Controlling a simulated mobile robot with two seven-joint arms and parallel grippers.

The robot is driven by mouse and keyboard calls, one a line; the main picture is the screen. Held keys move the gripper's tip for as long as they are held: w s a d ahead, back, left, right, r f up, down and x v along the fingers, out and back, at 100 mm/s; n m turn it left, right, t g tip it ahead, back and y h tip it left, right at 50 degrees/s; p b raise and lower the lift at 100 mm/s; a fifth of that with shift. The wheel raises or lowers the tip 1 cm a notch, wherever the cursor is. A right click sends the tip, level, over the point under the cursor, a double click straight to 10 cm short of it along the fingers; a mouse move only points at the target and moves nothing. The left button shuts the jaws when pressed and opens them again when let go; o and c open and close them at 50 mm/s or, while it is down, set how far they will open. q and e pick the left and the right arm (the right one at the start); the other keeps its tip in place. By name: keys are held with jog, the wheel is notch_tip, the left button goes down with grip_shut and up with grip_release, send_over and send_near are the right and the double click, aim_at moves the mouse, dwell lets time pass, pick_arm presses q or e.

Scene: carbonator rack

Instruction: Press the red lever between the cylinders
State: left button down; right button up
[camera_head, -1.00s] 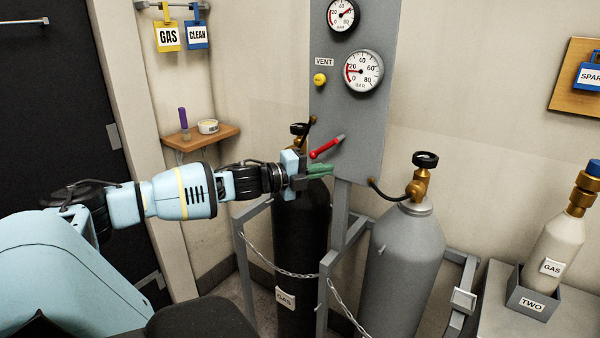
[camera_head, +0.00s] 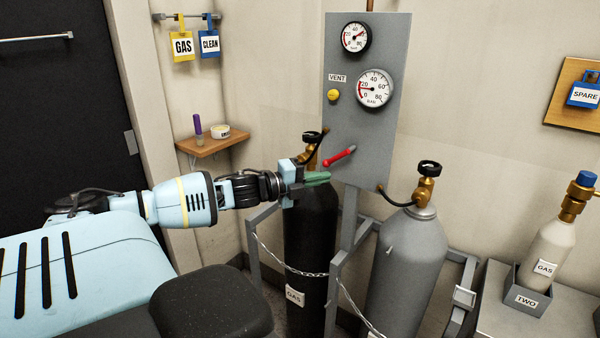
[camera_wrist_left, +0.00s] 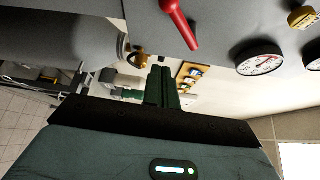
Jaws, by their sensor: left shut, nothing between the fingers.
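The red lever (camera_head: 340,156) sits on the lower part of the grey panel (camera_head: 352,120), tilted up to the right. It also shows in the left wrist view (camera_wrist_left: 182,24), at the top, with a gap to the fingers. The black cylinder (camera_head: 311,235) stands left below the lever and the grey cylinder (camera_head: 405,265) right. My left gripper (camera_head: 322,177) is shut and empty, just below the lever's left end in the head view. Its green fingers (camera_wrist_left: 162,88) are together in the left wrist view. My right gripper is not in view.
Two gauges (camera_head: 374,89) and a yellow vent button (camera_head: 333,95) are higher on the panel. A grey rack frame (camera_head: 340,262) and chains surround the cylinders. A small wooden shelf (camera_head: 208,146) is at the left. A small bottle (camera_head: 548,255) stands in a box at the right.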

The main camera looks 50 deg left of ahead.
pick_arm(q)
jog(key=shift+s+a+r+p, duration=0.1)
jog(key=shift+s+r, duration=0.15)
jog(key=shift+s, duration=0.3)
jog(key=shift+s+a+r+p, duration=0.1)
jog(key=shift+s+r, duration=0.1)
jog(key=shift+s, duration=0.4)
jog(key=shift+s+r+p, duration=0.1)
jog(key=shift+s+r, duration=0.15)
jog(key=shift+s, duration=0.3)
